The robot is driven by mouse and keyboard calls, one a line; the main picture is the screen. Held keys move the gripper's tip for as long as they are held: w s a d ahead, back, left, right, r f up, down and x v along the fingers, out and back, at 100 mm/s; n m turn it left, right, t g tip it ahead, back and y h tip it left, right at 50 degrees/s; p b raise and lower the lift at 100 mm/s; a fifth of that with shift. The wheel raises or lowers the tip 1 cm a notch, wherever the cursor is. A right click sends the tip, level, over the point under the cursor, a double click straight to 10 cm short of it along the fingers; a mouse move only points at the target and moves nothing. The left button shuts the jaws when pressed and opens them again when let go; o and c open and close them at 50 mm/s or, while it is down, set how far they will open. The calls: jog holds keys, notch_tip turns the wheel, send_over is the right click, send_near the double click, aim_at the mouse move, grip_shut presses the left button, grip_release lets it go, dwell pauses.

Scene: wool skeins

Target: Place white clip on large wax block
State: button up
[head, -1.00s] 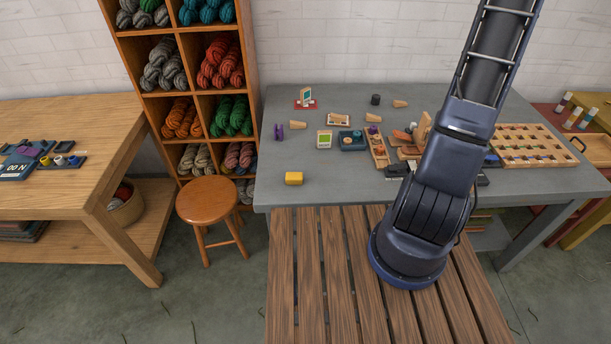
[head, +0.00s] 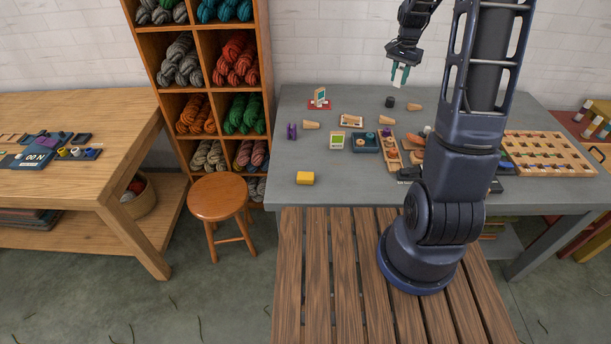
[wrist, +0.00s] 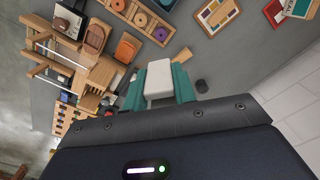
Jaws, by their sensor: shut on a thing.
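My gripper (head: 400,77) is high above the back of the grey table in the head view, with its teal fingers pointing down. In the wrist view, the gripper (wrist: 160,76) is shut on a white block-like piece (wrist: 159,79), which looks like the white clip. The clip is too small to make out clearly in the head view. A yellow block (head: 305,178), which looks like the large wax block, lies at the front left of the grey table. It is well apart from my gripper, with nothing on top. I cannot make it out in the wrist view.
The table around the yellow block is clear. A stool (head: 218,197) stands to the left.

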jog(key=s+a+n, duration=0.2)
jog(key=s+a, duration=0.2)
jog(key=a, duration=0.7)
jog(key=n, duration=0.6)
send_over(306, 177)
notch_tip(306, 177, down, 20)
jog(key=shift+w+a+f, duration=0.1)
jog(key=shift+f, duration=0.15)
jog(key=shift+f, duration=0.15)
jog(key=o, duration=0.9)
jog(key=shift+o, duration=0.2)
